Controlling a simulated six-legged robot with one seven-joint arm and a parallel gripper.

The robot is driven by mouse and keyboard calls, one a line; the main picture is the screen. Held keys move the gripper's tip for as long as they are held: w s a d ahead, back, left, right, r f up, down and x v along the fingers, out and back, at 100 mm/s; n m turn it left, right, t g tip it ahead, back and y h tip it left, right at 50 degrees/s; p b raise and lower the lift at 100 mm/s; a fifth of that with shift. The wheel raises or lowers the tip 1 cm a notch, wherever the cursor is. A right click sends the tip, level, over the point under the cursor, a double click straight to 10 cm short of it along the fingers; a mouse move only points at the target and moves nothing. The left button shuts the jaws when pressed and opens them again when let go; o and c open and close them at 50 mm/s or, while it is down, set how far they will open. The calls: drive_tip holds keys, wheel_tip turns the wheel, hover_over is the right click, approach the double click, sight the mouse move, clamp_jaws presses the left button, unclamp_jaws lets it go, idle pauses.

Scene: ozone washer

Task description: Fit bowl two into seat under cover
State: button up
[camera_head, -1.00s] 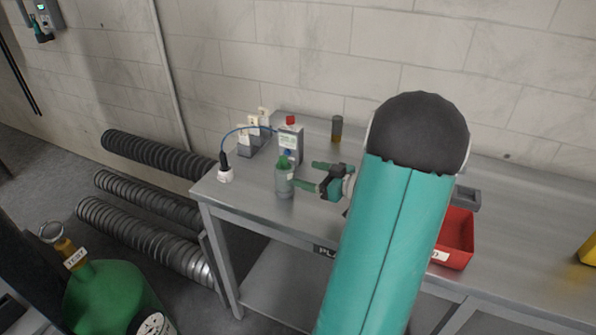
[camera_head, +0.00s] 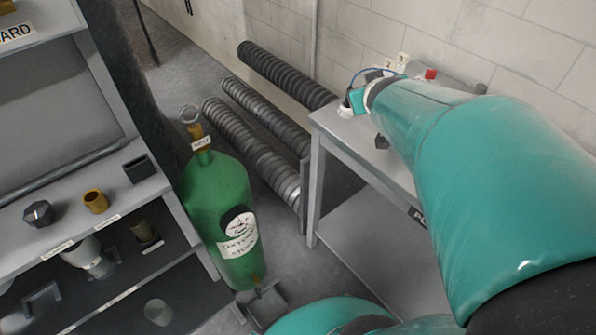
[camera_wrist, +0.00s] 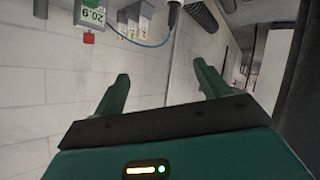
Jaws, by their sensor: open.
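In the wrist view my gripper (camera_wrist: 160,80) has its two green fingers apart, with nothing between them. In the head view my arm covers most of the workbench (camera_head: 345,138), and the fingers cannot be made out. No bowl, seat or cover can be identified for certain now; the clear vessel seen earlier on the bench is hidden. A clear cup-like vessel (camera_head: 158,311) stands on the lower shelf at the left. A small dark object (camera_head: 382,142) shows on the bench beside my arm.
A green oxygen cylinder (camera_head: 215,215) stands between the shelf unit (camera_head: 165,195) and the bench. Corrugated hoses (camera_head: 262,150) lie behind it. A brass ring (camera_head: 95,201) sits on the upper shelf. A meter (camera_wrist: 91,18) and blue cable (camera_wrist: 140,42) show in the wrist view.

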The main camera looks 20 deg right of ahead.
drive_tip(key=s+a+f+g+y, duration=0.1)
drive_tip(key=s+a+g+y, duration=0.1)
drive_tip(key=s+a, duration=0.5)
drive_tip(key=s+a+f+n+g+y, duration=0.1)
drive_tip(key=s+a, duration=0.7)
drive_tip(key=a, duration=0.8)
drive_tip(key=f+g+y, duration=0.1)
drive_tip(key=g+y, duration=0.1)
drive_tip(key=y, duration=0.1)
drive_tip(key=shift+s+n, duration=0.2)
drive_tip(key=shift+n, duration=0.1)
drive_tip(key=shift+o, duration=0.4)
